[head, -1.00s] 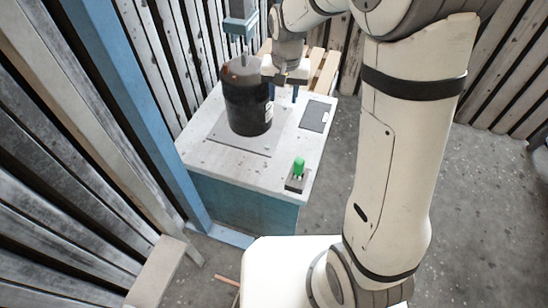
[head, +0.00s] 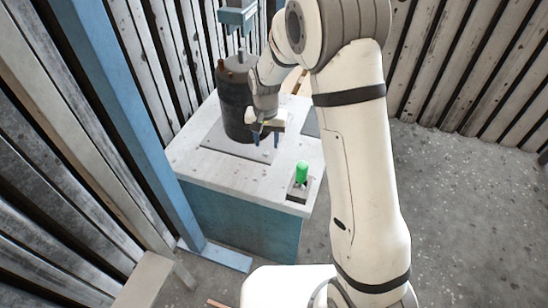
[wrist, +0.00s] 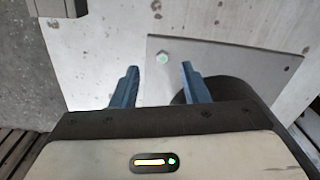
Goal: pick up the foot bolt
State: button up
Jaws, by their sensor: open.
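A small pale bolt with a greenish top, seemingly the foot bolt (wrist: 162,58), sits upright at a corner of the grey base plate (wrist: 225,57) in the wrist view. My gripper (wrist: 160,68) is open and empty, and its two blue fingers point toward the bolt, one to each side in the picture. How far the tips are above it I cannot tell. In the head view my gripper (head: 265,140) is over the front right part of the plate (head: 225,147), in front of the dark blower housing (head: 236,95). The bolt is too small to make out there.
The housing stands on the plate on a white-topped blue bench (head: 240,222). A green cylinder (head: 302,172) stands in a dark holder at the bench's front right. A blue-grey fixture (head: 237,15) hangs above the housing. A blue post (head: 130,110) rises at the left.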

aim_at(267, 154)
notch_tip(267, 154, down, 4)
jog(key=shift+f+b, duration=0.25)
jog(key=shift+b, duration=0.55)
jog(key=shift+r, duration=0.1)
jog(key=c, duration=0.8)
